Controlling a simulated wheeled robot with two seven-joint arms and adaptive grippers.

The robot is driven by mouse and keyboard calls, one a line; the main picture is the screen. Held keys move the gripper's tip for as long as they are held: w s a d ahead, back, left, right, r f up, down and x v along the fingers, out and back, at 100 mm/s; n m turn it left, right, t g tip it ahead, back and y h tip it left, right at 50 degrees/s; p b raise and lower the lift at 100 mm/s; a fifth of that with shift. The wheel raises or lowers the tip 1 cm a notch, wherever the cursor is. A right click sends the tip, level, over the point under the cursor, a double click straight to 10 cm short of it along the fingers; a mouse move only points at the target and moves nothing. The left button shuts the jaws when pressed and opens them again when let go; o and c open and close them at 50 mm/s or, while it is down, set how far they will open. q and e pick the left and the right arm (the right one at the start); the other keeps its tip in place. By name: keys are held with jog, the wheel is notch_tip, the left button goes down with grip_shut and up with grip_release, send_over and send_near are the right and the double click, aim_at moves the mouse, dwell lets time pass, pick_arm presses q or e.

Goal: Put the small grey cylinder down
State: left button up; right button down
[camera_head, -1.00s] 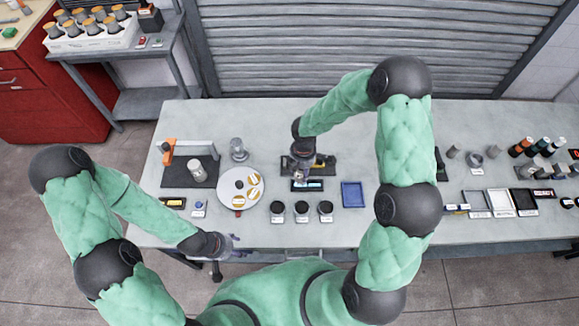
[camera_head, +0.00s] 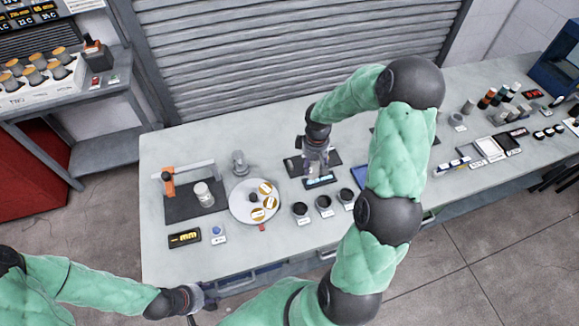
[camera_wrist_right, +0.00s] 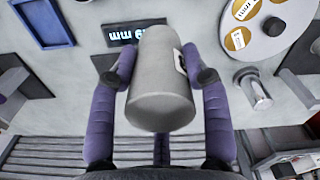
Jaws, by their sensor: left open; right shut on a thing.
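The small grey cylinder (camera_wrist_right: 160,85) fills the middle of the right wrist view, with a white label on its right side. My right gripper (camera_wrist_right: 160,72) is shut on it, one purple finger on each side. In the head view my right gripper (camera_head: 318,166) is over the table by a small display (camera_head: 320,181); the cylinder is hard to make out there. The display also shows behind the cylinder in the wrist view (camera_wrist_right: 122,32). I cannot tell the cylinder's height above the table. My left gripper (camera_head: 207,299) is open and empty near the table's front edge.
Three dark-topped cups (camera_head: 324,206) stand in front of the display. A round white tray (camera_head: 240,203) with gold discs is to the left. A dark mat (camera_head: 180,208) carries an orange-and-grey gantry and a pale cylinder (camera_head: 202,193). A metal fitting (camera_head: 239,163) stands behind the tray.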

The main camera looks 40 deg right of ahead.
jog(key=shift+w+d+f, duration=0.7)
jog(key=shift+w+f, duration=1.4)
jog(key=shift+w, duration=0.1)
jog(key=shift+w+d+f, duration=0.75)
jog(key=shift+w+f, duration=1.4)
jog(key=shift+w+d+f, duration=0.7)
jog(key=shift+w+f, duration=1.4)
jog(key=shift+w, duration=0.1)
jog(key=shift+f, duration=0.1)
jog(key=c, duration=0.6)
grip_release()
jog(key=shift+f, duration=0.1)
jog(key=shift+s, duration=0.1)
notch_tip(320, 180, up, 12)
jog(key=shift+r, duration=0.15)
